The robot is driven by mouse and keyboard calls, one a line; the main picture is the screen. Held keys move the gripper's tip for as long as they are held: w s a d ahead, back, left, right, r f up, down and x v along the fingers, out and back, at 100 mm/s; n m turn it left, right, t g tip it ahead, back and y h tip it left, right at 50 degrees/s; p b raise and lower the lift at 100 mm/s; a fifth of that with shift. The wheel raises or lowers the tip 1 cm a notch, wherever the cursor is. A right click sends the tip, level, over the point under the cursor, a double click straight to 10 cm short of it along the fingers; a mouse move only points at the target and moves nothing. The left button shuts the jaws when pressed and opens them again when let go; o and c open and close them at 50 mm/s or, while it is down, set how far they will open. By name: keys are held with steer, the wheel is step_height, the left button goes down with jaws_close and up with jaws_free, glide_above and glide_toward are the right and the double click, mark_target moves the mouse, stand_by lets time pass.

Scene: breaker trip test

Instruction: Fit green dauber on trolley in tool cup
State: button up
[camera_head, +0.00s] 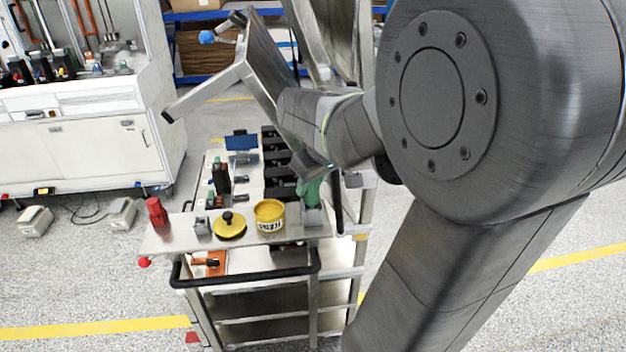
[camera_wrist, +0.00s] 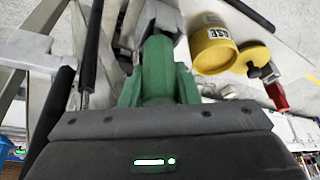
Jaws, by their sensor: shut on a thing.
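The green dauber (camera_wrist: 157,68) is between the jaws of my gripper (camera_wrist: 158,85) in the wrist view. My gripper is shut on it. In the head view green shows below my wrist (camera_head: 311,188), at the near right corner of the trolley top. A grey tool cup (camera_head: 314,217) stands directly under it, and the cup also shows beyond the dauber in the wrist view (camera_wrist: 157,20). The dauber's lower end is at the cup's mouth. I cannot tell how far it is inside, as the jaws and the cup hide that end.
A yellow grease tin (camera_head: 270,217) stands just left of the cup. Left of it are a yellow lid (camera_head: 230,226) with a black knob, a small grey block (camera_head: 202,227) and a red object (camera_head: 156,211). Black bins (camera_head: 277,165) line the trolley's back right. A black handle (camera_head: 245,278) runs along the front.

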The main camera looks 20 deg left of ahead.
steer(key=o, duration=1.1)
steer(key=shift+c, duration=0.2)
steer(key=v, duration=1.4)
steer(key=shift+s+d+f, duration=0.1)
steer(key=shift+f, duration=0.05)
steer(key=x, duration=1.3)
steer(key=shift+a+f, duration=0.2)
steer(key=shift+f, duration=0.05)
steer(key=shift+r, duration=0.2)
